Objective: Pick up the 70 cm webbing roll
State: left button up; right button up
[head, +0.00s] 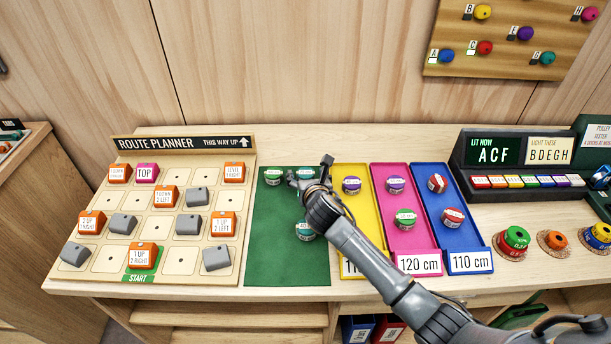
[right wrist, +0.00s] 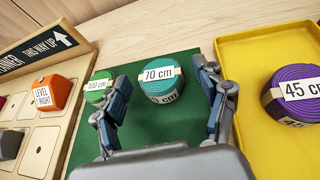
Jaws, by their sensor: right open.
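The 70 cm webbing roll (right wrist: 162,78) is teal with a white label band and sits on the green mat (right wrist: 200,120). In the head view this roll (head: 304,173) is at the back of the mat, partly hidden by my right gripper. My right gripper (head: 309,182) is open and empty. In the right wrist view its fingers stand apart, one on each side of the roll as seen from the camera. I cannot tell whether they touch it. My left gripper is not in view.
A green 100 cm roll (right wrist: 98,88) sits close to the left. Another teal roll (head: 305,232) is nearer the mat's front. The yellow tray (head: 349,215) at the right holds a purple 45 cm roll (right wrist: 293,92). The route planner board (head: 182,270) borders the mat's left.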

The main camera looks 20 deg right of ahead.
jog(key=c, duration=1.2)
jog(key=shift+r, duration=0.1)
jog(key=shift+c, duration=0.2)
